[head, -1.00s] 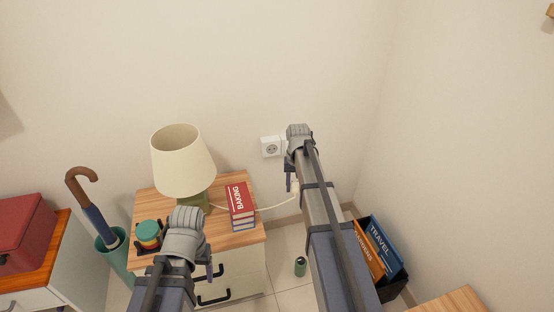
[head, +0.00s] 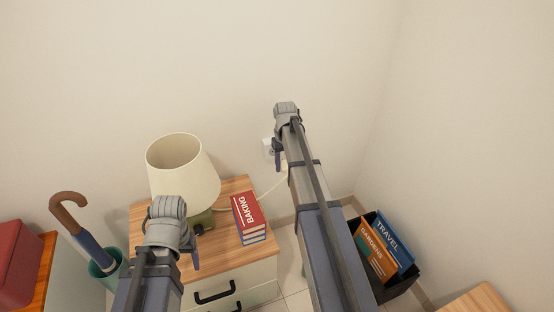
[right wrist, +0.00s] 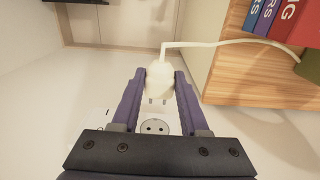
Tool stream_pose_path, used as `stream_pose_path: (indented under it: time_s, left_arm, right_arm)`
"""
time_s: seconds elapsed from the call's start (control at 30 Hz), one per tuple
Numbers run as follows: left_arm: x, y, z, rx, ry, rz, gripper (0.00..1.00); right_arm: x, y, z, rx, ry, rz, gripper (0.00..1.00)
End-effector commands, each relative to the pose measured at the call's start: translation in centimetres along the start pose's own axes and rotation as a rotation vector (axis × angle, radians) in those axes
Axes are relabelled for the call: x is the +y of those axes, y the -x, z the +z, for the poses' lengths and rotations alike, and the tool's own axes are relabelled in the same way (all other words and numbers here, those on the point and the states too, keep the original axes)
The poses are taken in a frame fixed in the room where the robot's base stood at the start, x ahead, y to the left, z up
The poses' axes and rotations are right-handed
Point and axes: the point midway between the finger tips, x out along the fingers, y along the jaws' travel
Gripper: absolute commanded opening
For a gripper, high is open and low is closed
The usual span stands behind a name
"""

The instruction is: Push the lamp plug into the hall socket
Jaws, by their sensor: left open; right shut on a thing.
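The white wall socket (head: 267,146) is on the back wall, partly hidden by my right gripper (head: 278,157) in the head view. In the right wrist view the same socket (right wrist: 155,127) shows its round face with two holes. My right gripper (right wrist: 158,85) is shut on the cream lamp plug (right wrist: 159,78). Its two prongs show bare, apart from the socket holes. The cord (head: 270,185) runs from the plug toward the lamp (head: 183,170) on the wooden cabinet. My left gripper (head: 190,255) is open and empty above the cabinet's front.
Red and blue books (head: 248,217) lie stacked on the cabinet top (head: 222,240). An umbrella (head: 82,232) stands in a green holder (head: 108,265) at left. A black bin (head: 400,285) with books stands on the floor at right. The wall around the socket is bare.

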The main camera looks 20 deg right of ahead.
Motion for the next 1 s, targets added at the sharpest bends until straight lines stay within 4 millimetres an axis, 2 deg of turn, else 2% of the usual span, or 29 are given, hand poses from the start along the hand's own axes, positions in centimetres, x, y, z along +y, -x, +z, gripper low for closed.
stream_pose_path:
  time_s: [0.57, 1.0]
  left_arm:
    - [0.0, 0.0, 0.0, 0.000, 0.000, 0.000, 0.69]
    - [0.0, 0.0, 0.0, 0.000, 0.000, 0.000, 0.69]
  right_arm:
    - [0.0, 0.0, -0.5, 0.000, -0.001, 0.000, 0.00]
    - [0.0, 0.0, -3.9, 0.000, -0.001, 0.000, 0.00]
